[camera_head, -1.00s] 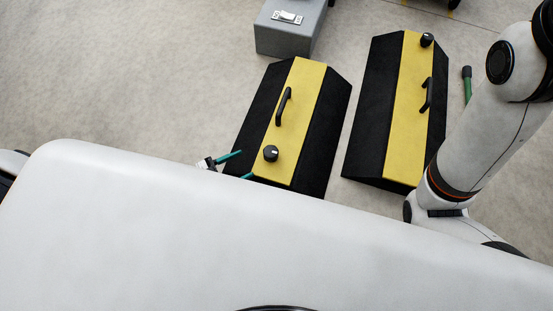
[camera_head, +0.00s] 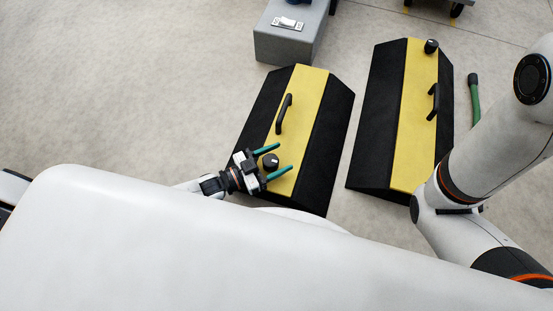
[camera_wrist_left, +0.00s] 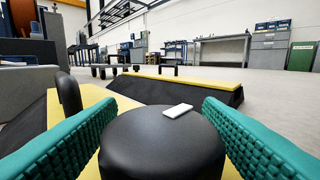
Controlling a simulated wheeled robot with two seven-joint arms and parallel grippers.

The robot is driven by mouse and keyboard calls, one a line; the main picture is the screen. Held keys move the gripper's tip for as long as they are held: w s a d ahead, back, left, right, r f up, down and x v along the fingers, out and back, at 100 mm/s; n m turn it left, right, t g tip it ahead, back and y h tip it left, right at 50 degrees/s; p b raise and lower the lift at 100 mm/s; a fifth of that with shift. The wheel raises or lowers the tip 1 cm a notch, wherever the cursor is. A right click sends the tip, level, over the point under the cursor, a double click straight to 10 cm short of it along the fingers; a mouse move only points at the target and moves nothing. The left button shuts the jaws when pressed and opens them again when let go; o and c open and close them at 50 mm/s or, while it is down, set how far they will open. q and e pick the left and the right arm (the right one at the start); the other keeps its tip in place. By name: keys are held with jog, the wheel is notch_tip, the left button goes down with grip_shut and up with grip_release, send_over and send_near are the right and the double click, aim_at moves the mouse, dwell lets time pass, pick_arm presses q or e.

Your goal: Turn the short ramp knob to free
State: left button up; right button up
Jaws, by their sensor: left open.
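The left ramp (camera_head: 313,95), black with a yellow middle strip, looks slightly shorter than the right ramp (camera_head: 415,80). Its black round knob (camera_head: 270,160) sits near the strip's near end. My left gripper (camera_head: 284,156) is open, with one teal finger on each side of that knob. In the left wrist view the knob (camera_wrist_left: 160,145) fills the space between the fingers, and its white mark points up and slightly right. I cannot tell whether the fingers touch it. The right ramp has its own knob (camera_head: 431,46) at the far end. My right gripper is out of view.
A black handle (camera_head: 283,114) stands on the left ramp beyond the knob, and another handle (camera_head: 433,101) on the right ramp. A grey box (camera_head: 283,45) with a switch stands behind. A green rod (camera_head: 475,105) is right of the right ramp. Floor at left is clear.

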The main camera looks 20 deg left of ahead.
pick_arm(q)
jog(key=c, duration=1)
